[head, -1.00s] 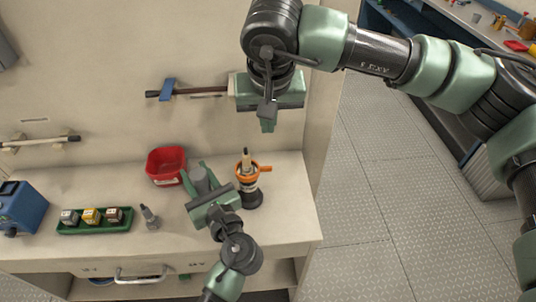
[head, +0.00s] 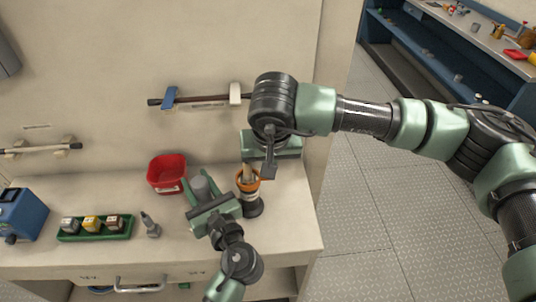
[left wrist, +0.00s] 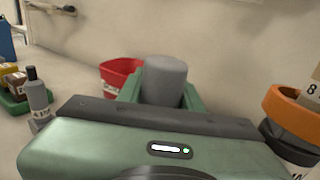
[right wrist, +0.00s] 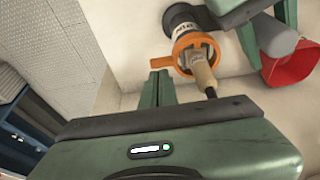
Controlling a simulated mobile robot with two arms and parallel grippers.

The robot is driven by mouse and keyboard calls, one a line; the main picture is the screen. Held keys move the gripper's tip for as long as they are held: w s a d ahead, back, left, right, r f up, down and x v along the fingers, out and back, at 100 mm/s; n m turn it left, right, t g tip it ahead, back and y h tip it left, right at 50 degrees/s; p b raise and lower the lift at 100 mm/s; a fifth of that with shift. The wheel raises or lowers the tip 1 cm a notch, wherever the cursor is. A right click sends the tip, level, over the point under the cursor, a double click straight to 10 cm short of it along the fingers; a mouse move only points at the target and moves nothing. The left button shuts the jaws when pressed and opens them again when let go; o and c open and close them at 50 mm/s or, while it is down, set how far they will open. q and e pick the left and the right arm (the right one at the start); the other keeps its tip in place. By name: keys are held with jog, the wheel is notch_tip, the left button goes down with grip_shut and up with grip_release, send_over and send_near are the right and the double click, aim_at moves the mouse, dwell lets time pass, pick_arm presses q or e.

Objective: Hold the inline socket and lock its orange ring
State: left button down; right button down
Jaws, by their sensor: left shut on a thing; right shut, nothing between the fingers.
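The inline socket stands upright on the bench, with a black base (head: 252,208), an orange ring (head: 247,184) and a tan plug (right wrist: 204,75) sticking out of the top. The orange ring (right wrist: 190,48) has a side lug, seen in the right wrist view. My left gripper (head: 201,187) is shut on a grey cylinder (left wrist: 164,80), left of the socket; I cannot tell whether they are joined. My right gripper (right wrist: 159,82) is shut and empty, its fingertips close to the lug. Contact is unclear. In the head view its wrist partly hides the socket.
A red bin (head: 167,174) stands behind the left gripper. A green tray (head: 95,228) of small blocks, a grey bottle-like piece (head: 150,226) and a blue box (head: 20,214) are to the left. A wall-mounted bar (head: 205,100) is above. The bench's right edge is near the socket.

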jog(key=shift+s+d+m, duration=0.1)
jog(key=shift+s+m, duration=0.25)
jog(key=shift+m, duration=0.35)
dwell(0.3)
jog(key=shift+s+m+h, duration=0.5)
jog(key=shift+s+m, duration=0.4)
jog(key=shift+s, duration=0.3)
jog(key=shift+w, duration=0.1)
jog(key=shift+w+a, duration=0.3)
jog(key=shift+w, duration=0.35)
